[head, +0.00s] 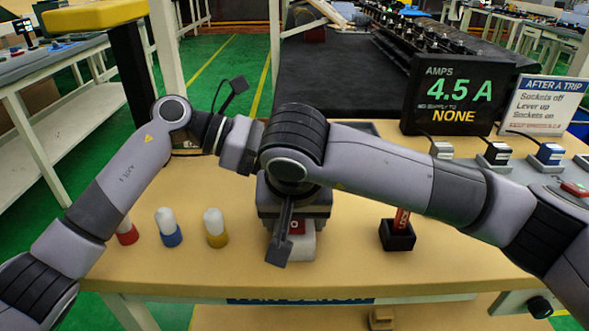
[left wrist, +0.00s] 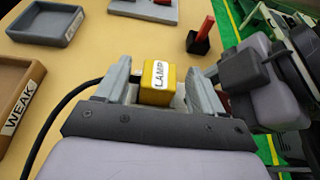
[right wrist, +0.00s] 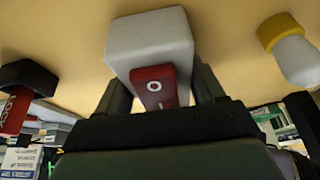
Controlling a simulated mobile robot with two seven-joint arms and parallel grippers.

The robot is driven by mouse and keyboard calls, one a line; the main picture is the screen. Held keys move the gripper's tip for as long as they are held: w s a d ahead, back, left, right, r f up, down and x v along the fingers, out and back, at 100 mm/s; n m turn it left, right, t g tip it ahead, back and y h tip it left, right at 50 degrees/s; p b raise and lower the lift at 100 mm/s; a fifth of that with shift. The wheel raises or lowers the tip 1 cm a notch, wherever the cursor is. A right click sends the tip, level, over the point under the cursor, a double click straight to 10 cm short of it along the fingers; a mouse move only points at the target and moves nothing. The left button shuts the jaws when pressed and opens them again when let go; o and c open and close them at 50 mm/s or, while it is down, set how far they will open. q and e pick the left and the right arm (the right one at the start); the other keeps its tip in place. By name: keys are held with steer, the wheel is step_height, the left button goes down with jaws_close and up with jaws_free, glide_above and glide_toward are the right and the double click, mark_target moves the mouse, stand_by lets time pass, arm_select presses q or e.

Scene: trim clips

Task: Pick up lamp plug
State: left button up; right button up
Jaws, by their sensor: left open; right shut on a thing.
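The yellow lamp plug (left wrist: 152,91), with a white LAMP label, lies between the two fingers of my left gripper (left wrist: 161,82) in the left wrist view. The fingers stand apart on either side of it. A black cable (left wrist: 62,105) curves away to the left. In the head view my right arm hides the left gripper and the plug. My right gripper (head: 292,222) is shut on a white block with a red rocker switch; in the right wrist view the white block (right wrist: 150,42) and red switch (right wrist: 158,88) sit between its fingers.
Red, blue and yellow-based white bottles (head: 170,230) stand at left. A red lever (head: 402,217) stands in a black holder (head: 397,238). Several plugs in sockets (head: 497,153) line the right, near a 4.5 A display (head: 455,95). A tray marked WEAK (left wrist: 10,90) is beside the cable.

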arm_select(q)
steer(key=shift+x, duration=1.4)
steer(key=c, duration=1.1)
steer(key=shift+r, duration=0.1)
step_height(320, 180, up, 10)
steer(key=shift+f, duration=0.1)
arm_select(e)
steer(key=o, duration=1.4)
steer(key=shift+c, duration=0.2)
